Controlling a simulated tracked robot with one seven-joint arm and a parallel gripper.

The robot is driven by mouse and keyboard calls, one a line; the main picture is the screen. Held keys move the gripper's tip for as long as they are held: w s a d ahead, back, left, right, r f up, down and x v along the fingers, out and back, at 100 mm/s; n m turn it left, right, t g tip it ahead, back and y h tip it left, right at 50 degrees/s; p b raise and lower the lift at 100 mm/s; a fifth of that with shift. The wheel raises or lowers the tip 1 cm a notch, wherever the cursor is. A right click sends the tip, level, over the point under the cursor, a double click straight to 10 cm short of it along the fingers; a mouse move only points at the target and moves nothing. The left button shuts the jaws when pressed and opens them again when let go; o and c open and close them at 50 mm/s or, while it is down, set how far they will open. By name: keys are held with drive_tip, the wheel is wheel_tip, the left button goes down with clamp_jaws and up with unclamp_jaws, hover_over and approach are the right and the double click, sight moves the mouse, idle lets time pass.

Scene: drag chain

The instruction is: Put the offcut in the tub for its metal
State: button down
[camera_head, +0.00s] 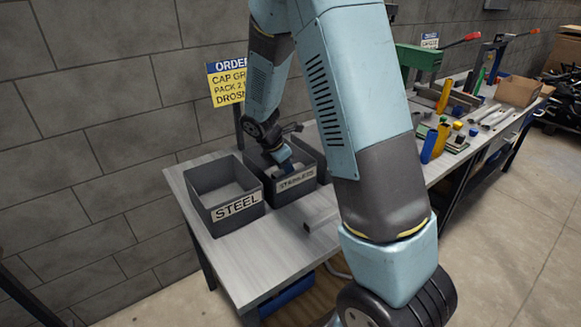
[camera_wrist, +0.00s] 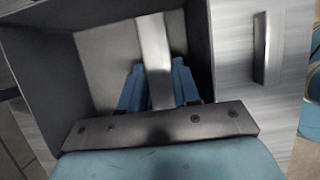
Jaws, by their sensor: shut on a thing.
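My gripper (camera_wrist: 158,88) is shut on a grey metal offcut (camera_wrist: 154,55), a straight bar between its blue fingers. In the head view my gripper (camera_head: 284,164) reaches down into the mouth of the dark grey tub labelled STAINLESS (camera_head: 297,186). In the wrist view this tub's walls (camera_wrist: 205,45) surround the fingers and the bar. I cannot tell whether the bar touches the tub's floor. The dark grey tub labelled STEEL (camera_head: 237,218) stands beside it on the left and looks empty. My arm hides part of the STAINLESS tub.
Another metal piece (camera_head: 318,221) lies on the bench (camera_head: 250,262) in front of the STAINLESS tub; it also shows in the wrist view (camera_wrist: 267,50). An order sign (camera_head: 228,82) stands behind the tubs. Tools, bottles and a cardboard box (camera_head: 518,91) crowd the bench further right.

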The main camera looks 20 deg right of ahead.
drive_tip(key=shift+f, duration=0.5)
drive_tip(key=c, duration=1.1)
unclamp_jaws()
